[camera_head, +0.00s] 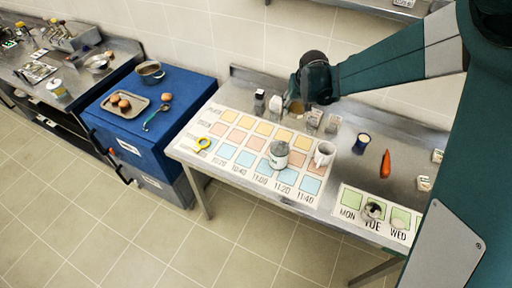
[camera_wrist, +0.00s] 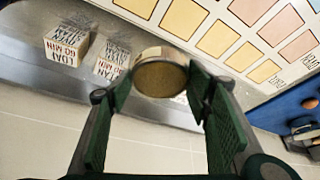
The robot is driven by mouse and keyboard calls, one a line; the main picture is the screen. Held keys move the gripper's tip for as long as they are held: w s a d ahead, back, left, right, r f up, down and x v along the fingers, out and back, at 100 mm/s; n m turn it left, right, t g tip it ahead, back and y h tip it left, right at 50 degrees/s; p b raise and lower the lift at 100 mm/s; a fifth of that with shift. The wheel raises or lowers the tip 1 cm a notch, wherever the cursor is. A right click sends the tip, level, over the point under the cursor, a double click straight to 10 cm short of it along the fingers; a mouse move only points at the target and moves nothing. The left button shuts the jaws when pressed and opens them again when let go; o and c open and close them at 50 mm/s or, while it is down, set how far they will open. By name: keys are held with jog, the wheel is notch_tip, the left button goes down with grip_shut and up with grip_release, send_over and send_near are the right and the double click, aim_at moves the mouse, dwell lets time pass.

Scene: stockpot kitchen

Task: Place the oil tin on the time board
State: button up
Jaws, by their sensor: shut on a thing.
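The time board (camera_head: 245,158) is a white sheet with rows of yellow, orange and blue squares and printed times, lying on the steel table. It also shows in the wrist view (camera_wrist: 225,30). My gripper (camera_head: 297,104) is above the table behind the board's far edge. In the wrist view its two green fingers (camera_wrist: 155,95) are shut on a round tin (camera_wrist: 160,78) with a brownish-gold end, taken as the oil tin. The tin is tan and mostly hidden by my gripper in the head view (camera_head: 296,107). No label on it is readable.

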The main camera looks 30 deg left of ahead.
jog(key=s+a+n, duration=0.1)
jog(key=s+a, duration=0.4)
jog(key=a, duration=0.2)
jog(key=s+a+f+n+y, duration=0.1)
jog(key=s+a+n, duration=0.1)
jog(key=s+a, duration=0.3)
jog(key=a, duration=0.3)
jog(key=shift+n+g, duration=0.3)
jog(key=shift+f, duration=0.1)
jog(key=shift+f, duration=3.1)
jog(key=shift+f, duration=1.9)
jog(key=shift+f+b, duration=0.1)
jog(key=shift+b, duration=0.25)
